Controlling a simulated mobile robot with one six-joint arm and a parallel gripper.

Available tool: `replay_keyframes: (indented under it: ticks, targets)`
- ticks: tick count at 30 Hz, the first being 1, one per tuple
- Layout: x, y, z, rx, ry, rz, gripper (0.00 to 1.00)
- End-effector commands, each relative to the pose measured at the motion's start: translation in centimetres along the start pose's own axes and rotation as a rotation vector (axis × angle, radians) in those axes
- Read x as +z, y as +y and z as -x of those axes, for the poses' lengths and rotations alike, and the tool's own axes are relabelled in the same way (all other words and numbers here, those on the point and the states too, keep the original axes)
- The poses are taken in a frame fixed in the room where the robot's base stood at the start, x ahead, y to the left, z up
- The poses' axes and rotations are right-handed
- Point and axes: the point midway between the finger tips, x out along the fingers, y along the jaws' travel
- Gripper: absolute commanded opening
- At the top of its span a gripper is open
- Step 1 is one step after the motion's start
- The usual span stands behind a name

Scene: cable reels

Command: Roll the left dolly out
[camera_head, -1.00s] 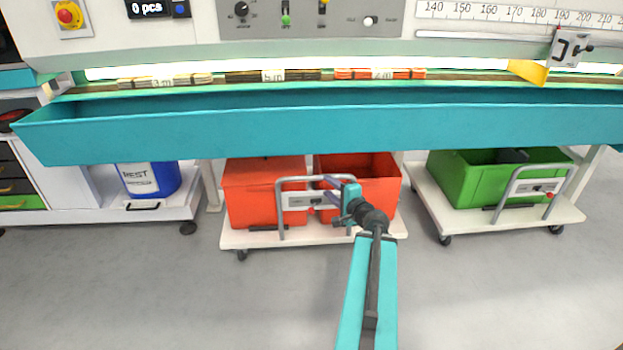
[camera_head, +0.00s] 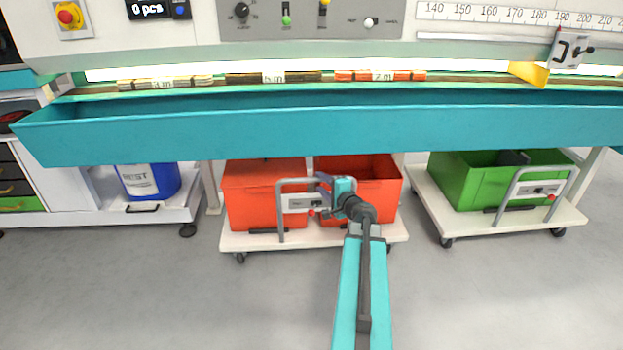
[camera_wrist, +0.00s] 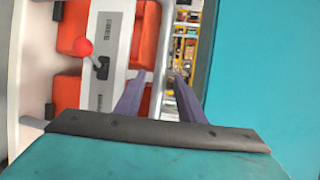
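The left dolly (camera_head: 270,242) is a low white platform on casters under the teal trough, carrying two red crates (camera_head: 262,195). A grey tubular handle (camera_head: 281,212) with a pale panel (camera_head: 296,203) stands at its front. A red-knobbed lever (camera_head: 312,212) sits on the panel; its red knob (camera_wrist: 83,47) also shows in the wrist view. My gripper (camera_head: 322,180) is at the handle's upper right end, in front of the right crate. In the wrist view its two purple fingers (camera_wrist: 160,76) are apart, beside the panel. I cannot tell whether they touch the handle.
The teal trough (camera_head: 320,132) overhangs the dollies. A second dolly (camera_head: 470,218) with a green crate (camera_head: 480,190) stands to the right. A white platform (camera_head: 110,215) with a blue container (camera_head: 150,182) is at the left. The grey floor in front is clear apart from my arm.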

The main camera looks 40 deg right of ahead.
Motion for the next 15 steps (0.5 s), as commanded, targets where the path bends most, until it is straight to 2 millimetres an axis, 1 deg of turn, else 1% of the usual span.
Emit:
replay_keyframes:
  ticks: [1, 15]
  targets:
    - [-0.1, 0.1, -0.8, 0.0, -0.001, 0.001, 0.36]
    - [-0.1, 0.1, -5.7, 0.0, 0.0, 0.0, 0.36]
